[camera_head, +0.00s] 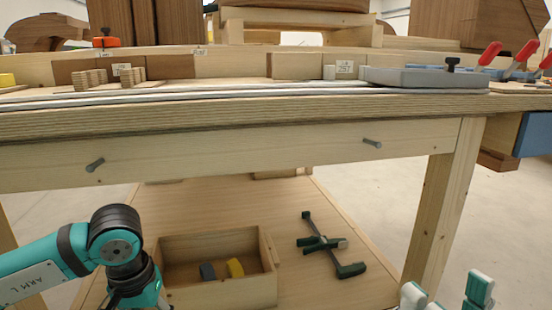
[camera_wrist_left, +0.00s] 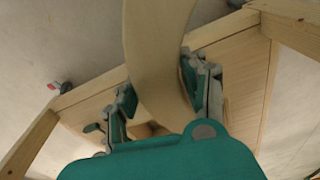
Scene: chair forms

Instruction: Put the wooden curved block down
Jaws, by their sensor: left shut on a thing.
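The wooden curved block (camera_wrist_left: 155,45) shows in the left wrist view as a pale, bent piece running from the top edge down between the fingers. My left gripper (camera_wrist_left: 165,88) is shut on it, one finger on each side. Its lower end is hidden behind the gripper body. In the head view my left arm comes in at the lower left; its fingers and the block are below the frame. My right gripper (camera_head: 447,293) shows at the lower right edge of the head view, its two fingers apart with nothing between them.
A workbench (camera_head: 250,155) crosses the head view, with a grey plate (camera_head: 423,78) and small blocks (camera_head: 133,76) on top. Its lower shelf (camera_head: 345,295) holds an open wooden box (camera_head: 221,294) and a green-black clamp (camera_head: 322,243). Bare shelf shows around the clamp.

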